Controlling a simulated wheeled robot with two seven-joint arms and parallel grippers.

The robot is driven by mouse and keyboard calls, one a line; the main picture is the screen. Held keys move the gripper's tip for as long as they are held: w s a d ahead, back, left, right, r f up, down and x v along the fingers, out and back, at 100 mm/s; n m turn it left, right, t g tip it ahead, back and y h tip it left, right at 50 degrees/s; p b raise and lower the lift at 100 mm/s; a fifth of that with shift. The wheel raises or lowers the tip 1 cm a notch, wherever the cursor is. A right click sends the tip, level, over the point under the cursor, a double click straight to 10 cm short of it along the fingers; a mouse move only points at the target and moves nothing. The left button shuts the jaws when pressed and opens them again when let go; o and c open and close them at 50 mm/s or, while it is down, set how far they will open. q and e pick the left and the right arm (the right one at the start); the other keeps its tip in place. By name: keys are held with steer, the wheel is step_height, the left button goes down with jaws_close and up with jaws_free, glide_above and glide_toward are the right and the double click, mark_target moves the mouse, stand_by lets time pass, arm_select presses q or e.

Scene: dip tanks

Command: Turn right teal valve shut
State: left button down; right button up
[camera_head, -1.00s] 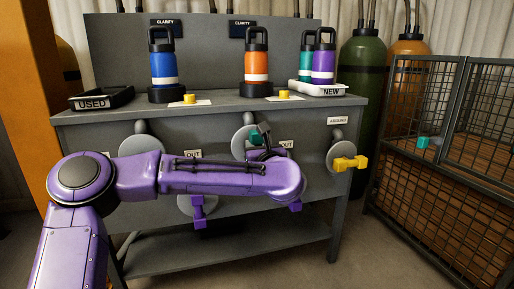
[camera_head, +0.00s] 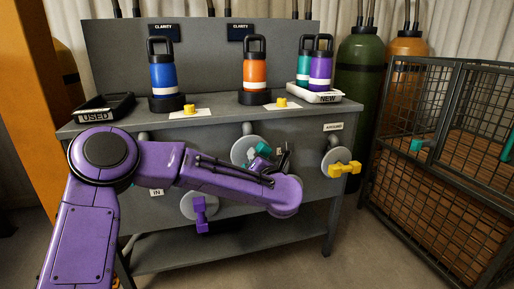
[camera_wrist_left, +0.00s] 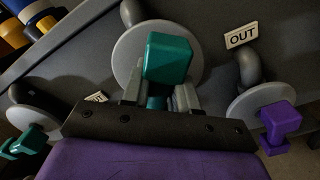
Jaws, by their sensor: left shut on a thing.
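The right teal valve's handle (camera_wrist_left: 167,58) is a teal block in front of a round grey flange (camera_wrist_left: 128,50) in the left wrist view. My left gripper (camera_wrist_left: 160,92) is shut on it, with a grey finger on each side of its lower part. In the head view the flange (camera_head: 241,151) is at the middle of the grey bench front. A little of the teal handle (camera_head: 252,152) shows beside my left gripper (camera_head: 268,155), and the rest is hidden by the purple arm. My right gripper is not in view.
A yellow valve (camera_head: 345,168) is to the right and a purple valve (camera_head: 200,214) below. Another teal handle (camera_wrist_left: 27,143) is at the left wrist view's left edge. Bottles, including an orange one (camera_head: 257,70), stand on the bench top. A wire cage (camera_head: 440,165) stands to the right.

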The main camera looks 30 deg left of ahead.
arm_select(q)
steer(key=m+p, duration=0.6)
steer(key=p, duration=0.1)
steer(key=shift+w+d, duration=0.2)
steer(key=m+p, duration=0.1)
steer(key=m, duration=0.1)
steer(key=m+p, duration=0.1)
steer(key=p, duration=0.1)
steer(key=shift+f+m, duration=0.3)
steer(key=shift+m, duration=0.1)
steer(key=shift+f+m+p, duration=0.2)
steer(key=shift+m+p, duration=0.15)
steer(key=shift+m, duration=0.05)
steer(key=c, duration=1)
jaws_free()
steer(key=shift+d, duration=0.1)
steer(key=shift+o, duration=0.2)
